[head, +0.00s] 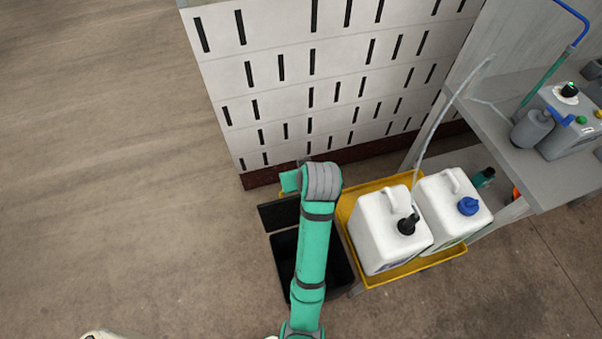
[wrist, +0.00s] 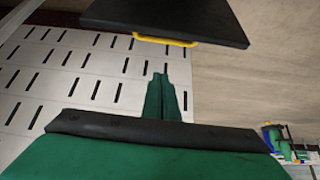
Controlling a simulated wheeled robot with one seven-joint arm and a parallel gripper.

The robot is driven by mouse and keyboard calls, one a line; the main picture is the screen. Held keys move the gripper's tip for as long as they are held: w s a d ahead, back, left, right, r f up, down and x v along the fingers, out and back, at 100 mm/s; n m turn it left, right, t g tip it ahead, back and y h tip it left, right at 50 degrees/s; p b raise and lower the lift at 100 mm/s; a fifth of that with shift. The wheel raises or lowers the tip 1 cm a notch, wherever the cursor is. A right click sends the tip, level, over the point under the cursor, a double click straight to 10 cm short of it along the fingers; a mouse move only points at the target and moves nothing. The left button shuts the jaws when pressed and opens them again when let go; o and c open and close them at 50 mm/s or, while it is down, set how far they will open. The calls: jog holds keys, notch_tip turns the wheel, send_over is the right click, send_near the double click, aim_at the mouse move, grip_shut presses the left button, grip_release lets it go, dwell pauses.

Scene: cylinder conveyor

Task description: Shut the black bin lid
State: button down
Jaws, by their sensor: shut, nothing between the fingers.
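The black bin (head: 343,270) stands on the floor beside a yellow tray, partly hidden by my arm. Its black lid (head: 279,214) is open and stands up at the bin's far side. In the wrist view, a dark panel that looks like the lid (wrist: 170,18) fills the top, with a yellow handle (wrist: 165,40) along its near edge. My gripper (wrist: 161,78) is shut and empty. Its green fingertips appear just below the handle in the picture, with a visible gap. In the head view my arm hides most of the gripper.
The yellow tray (head: 389,278) right of the bin holds two white jugs (head: 388,240). A white slotted wall (head: 325,80) stands behind the bin. A grey bench (head: 545,170) with equipment is at the right. The floor (head: 120,180) on the left is clear.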

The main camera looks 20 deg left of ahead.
jog(key=x, duration=1)
jog(key=shift+s+d+f, duration=0.2)
jog(key=shift+s+d, duration=0.35)
jog(key=shift+s, duration=0.15)
jog(key=shift+s+d+f, duration=0.15)
jog(key=shift+s+d, duration=0.4)
jog(key=shift+s, duration=0.1)
